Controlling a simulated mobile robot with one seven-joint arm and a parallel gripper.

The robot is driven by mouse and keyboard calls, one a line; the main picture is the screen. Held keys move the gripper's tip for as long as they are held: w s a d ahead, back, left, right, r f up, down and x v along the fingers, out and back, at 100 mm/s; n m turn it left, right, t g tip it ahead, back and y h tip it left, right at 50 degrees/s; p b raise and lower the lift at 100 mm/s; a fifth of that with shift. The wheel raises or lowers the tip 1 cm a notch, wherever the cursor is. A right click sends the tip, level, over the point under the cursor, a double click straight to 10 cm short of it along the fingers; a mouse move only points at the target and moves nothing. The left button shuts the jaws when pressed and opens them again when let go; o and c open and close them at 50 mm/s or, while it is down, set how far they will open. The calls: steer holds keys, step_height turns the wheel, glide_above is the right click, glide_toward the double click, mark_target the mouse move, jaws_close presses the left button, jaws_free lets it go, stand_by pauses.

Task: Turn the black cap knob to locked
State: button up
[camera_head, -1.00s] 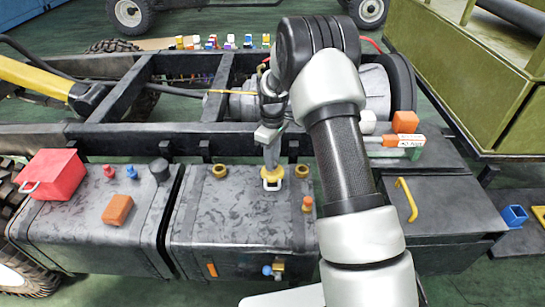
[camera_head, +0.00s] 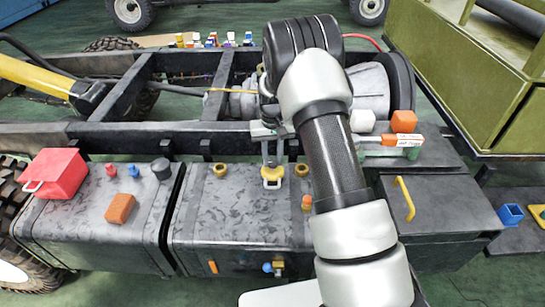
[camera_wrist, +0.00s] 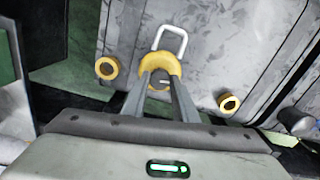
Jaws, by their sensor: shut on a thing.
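The black cap knob (camera_wrist: 159,85) shows as a small dark piece with a pale stripe between my fingers in the wrist view. It sits inside a yellow collar (camera_wrist: 158,62) with a pale metal loop (camera_wrist: 172,38). In the head view the collar (camera_head: 272,183) is on top of the middle grey tank (camera_head: 235,222), and my fingers hide the knob. My gripper (camera_wrist: 160,76) points down and is shut on the knob, with its fingertips within the collar. I cannot read a locked mark.
Yellow rings (camera_head: 220,170) (camera_head: 302,170) flank the collar on the tank. A separate black cylinder (camera_head: 160,169), an orange block (camera_head: 120,208) and a red box (camera_head: 56,173) stand on the left tank. The dark frame rail (camera_head: 200,140) runs behind.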

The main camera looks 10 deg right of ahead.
mark_target(272, 162)
steer(key=shift+m, duration=0.8)
steer(key=o, duration=1.1)
step_height(272, 162, up, 18)
steer(key=p, duration=0.3)
steer(key=shift+f, duration=0.25)
